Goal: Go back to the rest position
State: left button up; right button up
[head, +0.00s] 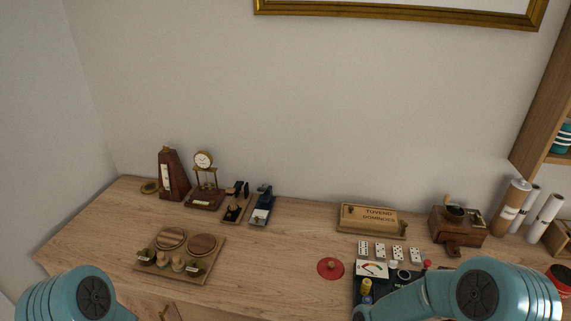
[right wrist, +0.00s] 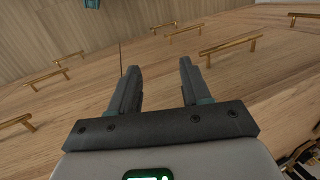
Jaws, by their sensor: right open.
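My right gripper (right wrist: 160,90) shows in the right wrist view with its two dark fingers apart and nothing between them. Beyond it are wooden drawer fronts with brass bar handles. In the head view, only a teal joint of each of my arms shows along the bottom edge, one at the left and one at the right. Neither gripper can be seen in the head view. My left gripper is not in view.
The wooden desk top (head: 285,245) holds a metronome (head: 172,176), a small clock (head: 204,180), a domino box (head: 371,219), a coffee grinder (head: 457,226), a red disc (head: 330,268) and a board with wooden pieces (head: 180,255). Its middle is clear.

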jog(key=s+d+f, duration=0.1)
jog(key=s+f, duration=0.4)
jog(key=s, duration=0.9)
notch_tip(320, 180, down, 10)
jog(key=b, duration=1)
jog(key=shift+w+f+n+t, duration=0.2)
jog(key=shift+n+t, duration=0.1)
jog(key=shift+n, duration=0.1)
